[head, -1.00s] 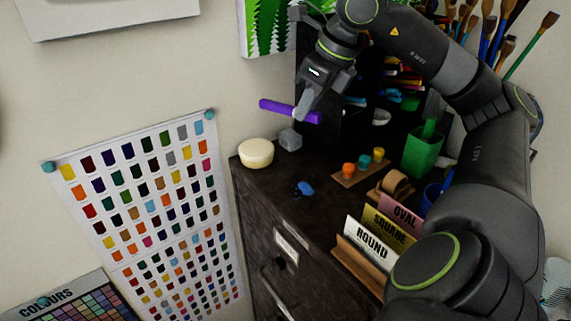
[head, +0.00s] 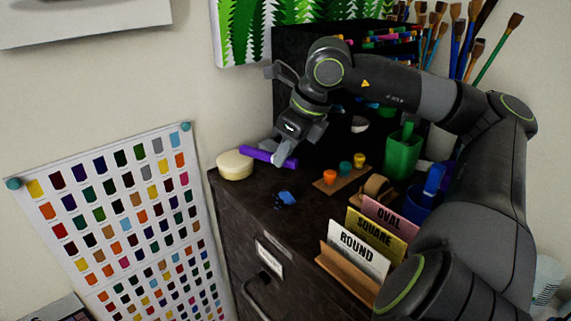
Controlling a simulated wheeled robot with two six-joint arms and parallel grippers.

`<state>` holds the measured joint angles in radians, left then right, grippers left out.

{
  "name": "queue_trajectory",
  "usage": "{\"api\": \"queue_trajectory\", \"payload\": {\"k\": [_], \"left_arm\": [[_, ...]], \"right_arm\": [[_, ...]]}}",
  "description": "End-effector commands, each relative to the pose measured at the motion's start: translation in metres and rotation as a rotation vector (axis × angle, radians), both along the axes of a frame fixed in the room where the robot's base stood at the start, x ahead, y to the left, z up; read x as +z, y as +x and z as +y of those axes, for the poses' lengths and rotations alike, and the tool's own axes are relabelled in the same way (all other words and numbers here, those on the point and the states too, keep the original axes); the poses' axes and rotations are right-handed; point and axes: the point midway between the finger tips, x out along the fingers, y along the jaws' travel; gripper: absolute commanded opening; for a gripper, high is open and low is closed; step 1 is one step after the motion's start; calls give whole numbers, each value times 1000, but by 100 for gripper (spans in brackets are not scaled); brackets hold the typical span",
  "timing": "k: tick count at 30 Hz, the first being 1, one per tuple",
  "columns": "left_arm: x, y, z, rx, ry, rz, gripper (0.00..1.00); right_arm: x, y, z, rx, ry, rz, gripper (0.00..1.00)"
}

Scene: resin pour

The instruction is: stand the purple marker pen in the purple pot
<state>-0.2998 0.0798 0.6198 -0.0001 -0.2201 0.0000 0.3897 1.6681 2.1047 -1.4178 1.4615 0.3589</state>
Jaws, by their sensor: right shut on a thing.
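The purple marker pen (head: 257,154) is held level in my right gripper (head: 286,152), which is shut on it near its right end. The pen is low over the dark cabinet top, just right of the cream round lid (head: 235,165); I cannot tell whether it touches the top. A purple pot (head: 448,171) shows partly at the right, behind the blue pot (head: 419,205) and partly hidden by my right arm. My right gripper is well to the left of it. My left gripper is not in view.
A green pot (head: 403,155) holds a green pen, and the blue pot holds a blue one. A wooden strip with small coloured pots (head: 340,178), a tape roll (head: 374,190), a blue lump (head: 285,199) and a card holder (head: 350,274) stand on the cabinet top (head: 305,222).

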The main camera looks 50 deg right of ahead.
Motion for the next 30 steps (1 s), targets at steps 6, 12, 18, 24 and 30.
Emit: {"api": "queue_trajectory", "payload": {"k": [6, 12, 18, 24, 30], "left_arm": [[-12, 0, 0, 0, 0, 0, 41], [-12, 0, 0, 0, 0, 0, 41], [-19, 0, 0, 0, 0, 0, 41], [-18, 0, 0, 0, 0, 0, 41], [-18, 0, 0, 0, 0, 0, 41]], "right_arm": [[-15, 0, 0, 0, 0, -1, 0], [-15, 0, 0, 0, 0, -1, 0], [-21, 0, 0, 0, 0, -1, 0], [-20, 0, 0, 0, 0, 0, 36], [-20, 0, 0, 0, 0, 0, 39]]}}
